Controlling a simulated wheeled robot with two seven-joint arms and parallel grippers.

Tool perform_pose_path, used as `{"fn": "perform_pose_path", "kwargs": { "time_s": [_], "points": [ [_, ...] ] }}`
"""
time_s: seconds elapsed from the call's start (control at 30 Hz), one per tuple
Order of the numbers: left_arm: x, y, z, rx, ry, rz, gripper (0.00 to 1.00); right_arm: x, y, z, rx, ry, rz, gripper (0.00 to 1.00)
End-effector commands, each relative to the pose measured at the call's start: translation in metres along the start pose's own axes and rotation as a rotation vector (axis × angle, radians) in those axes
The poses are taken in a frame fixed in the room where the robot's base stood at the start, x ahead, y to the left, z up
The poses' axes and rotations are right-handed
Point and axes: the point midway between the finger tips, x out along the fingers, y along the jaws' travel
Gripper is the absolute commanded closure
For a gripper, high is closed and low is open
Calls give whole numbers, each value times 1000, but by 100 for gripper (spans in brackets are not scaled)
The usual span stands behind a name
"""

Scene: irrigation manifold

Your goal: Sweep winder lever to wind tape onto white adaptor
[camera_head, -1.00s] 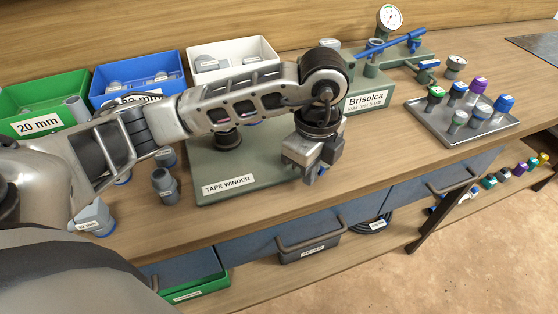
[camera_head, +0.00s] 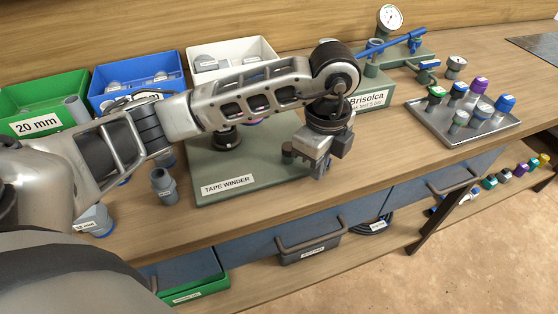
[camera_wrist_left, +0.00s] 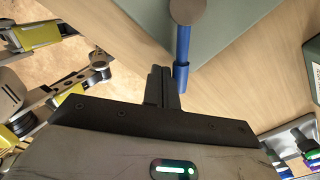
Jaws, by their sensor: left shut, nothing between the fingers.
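The tape winder (camera_head: 262,181) is a green plate with a "TAPE WINDER" label on the bench. A dark round spool (camera_head: 226,139) stands on it, partly behind my left arm. A dark post (camera_head: 288,152) stands near the plate's right edge. In the left wrist view a blue lever rod (camera_wrist_left: 183,45) runs from a round dark cap over the plate's edge. My left gripper (camera_head: 320,172) is shut and empty at the plate's right edge. Its fingertips (camera_wrist_left: 161,72) are right beside the rod's end; contact is unclear. I cannot make out the white adaptor. My right gripper is out of view.
Green (camera_head: 45,119), blue (camera_head: 181,83) and white (camera_head: 272,53) bins line the back. A grey fitting (camera_head: 164,187) stands left of the plate. The Brisolca test stand (camera_head: 372,88) and a metal tray of fittings (camera_head: 452,138) are to the right. Bench in front of the tray is clear.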

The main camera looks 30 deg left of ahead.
Motion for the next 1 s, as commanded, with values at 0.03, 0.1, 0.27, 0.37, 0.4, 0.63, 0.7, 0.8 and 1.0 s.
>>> {"fn": "perform_pose_path", "kwargs": {
  "time_s": [0.03, 0.1, 0.27, 0.37, 0.4, 0.63, 0.7, 0.8, 1.0],
  "points": [
    [0, 1, 0, 0, 0, 0, 100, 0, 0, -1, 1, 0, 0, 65],
    [0, 3, 0, 0, 0, 0, 100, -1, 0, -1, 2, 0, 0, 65],
    [0, 9, 1, -1, 0, 1, 100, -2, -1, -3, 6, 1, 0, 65],
    [0, 12, 1, -1, 0, 1, 100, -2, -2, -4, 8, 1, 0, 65],
    [0, 12, 1, -1, 0, 1, 100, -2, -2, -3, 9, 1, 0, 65],
    [-12, 12, 1, -1, 0, 0, 100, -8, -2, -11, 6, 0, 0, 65],
    [-19, 12, 1, -1, 0, 0, 100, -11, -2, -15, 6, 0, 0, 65],
    [-27, 12, 1, 0, 0, 0, 100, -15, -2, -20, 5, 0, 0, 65],
    [-43, 12, 1, 0, 0, 0, 100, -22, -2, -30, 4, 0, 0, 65]
  ]
}}
